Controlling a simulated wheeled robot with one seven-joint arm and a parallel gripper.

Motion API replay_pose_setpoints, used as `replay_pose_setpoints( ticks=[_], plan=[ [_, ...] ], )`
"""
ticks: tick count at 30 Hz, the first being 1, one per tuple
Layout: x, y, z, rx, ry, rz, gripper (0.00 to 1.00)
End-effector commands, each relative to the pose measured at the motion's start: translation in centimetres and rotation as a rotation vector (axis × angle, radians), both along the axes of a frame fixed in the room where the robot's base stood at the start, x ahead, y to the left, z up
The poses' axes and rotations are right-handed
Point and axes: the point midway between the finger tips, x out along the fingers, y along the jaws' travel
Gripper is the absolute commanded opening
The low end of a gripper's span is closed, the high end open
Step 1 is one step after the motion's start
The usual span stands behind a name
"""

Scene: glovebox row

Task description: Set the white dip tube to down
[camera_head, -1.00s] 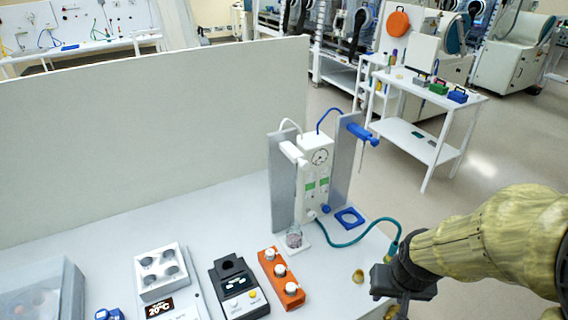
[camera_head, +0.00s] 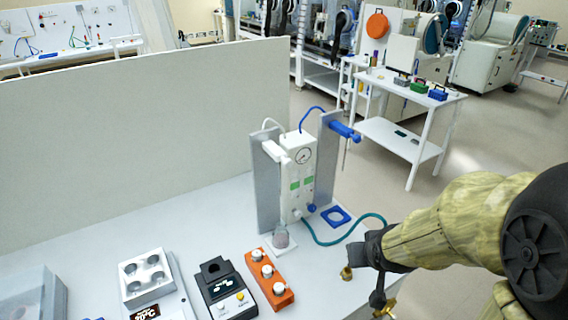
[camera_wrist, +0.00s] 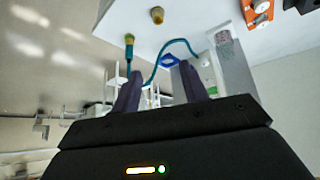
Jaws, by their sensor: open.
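The white dip tube's arm (camera_head: 277,152) is a white horizontal cylinder at the top of the left grey panel, with a white hose looping from it to the dispenser (camera_head: 298,175). A small glass vessel (camera_head: 281,238) stands below it. I cannot make out a thin tube under the white arm. The blue arm (camera_head: 344,131) on the right panel has a thin tube hanging down. My gripper (camera_head: 372,249) is to the right of the dispenser, apart from it. In the wrist view my gripper (camera_wrist: 160,76) has its two dark fingers spread and nothing between them.
A teal hose (camera_head: 330,242) curves from the dispenser toward my gripper. A blue square ring (camera_head: 336,217) and a brass fitting (camera_head: 346,272) are on the bench. An orange block with white knobs (camera_head: 269,279) and a black device (camera_head: 222,287) stand in front.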

Motion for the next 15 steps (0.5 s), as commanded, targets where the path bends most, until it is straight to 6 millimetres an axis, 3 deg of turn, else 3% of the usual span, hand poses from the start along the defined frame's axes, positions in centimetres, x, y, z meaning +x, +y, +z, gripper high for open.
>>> replay_pose_setpoints(
  ticks=[3,7,11,15],
  plan=[
    [3.3,0.6,0.9,0.009,-0.193,0.063,0.44],
    [6.0,2.1,2.9,0.05,-0.399,0.153,0.44],
    [7.6,4.3,5.3,0.122,-0.592,0.258,0.44],
    [7.8,6.9,7.9,0.23,-0.771,0.383,0.44]
  ],
)
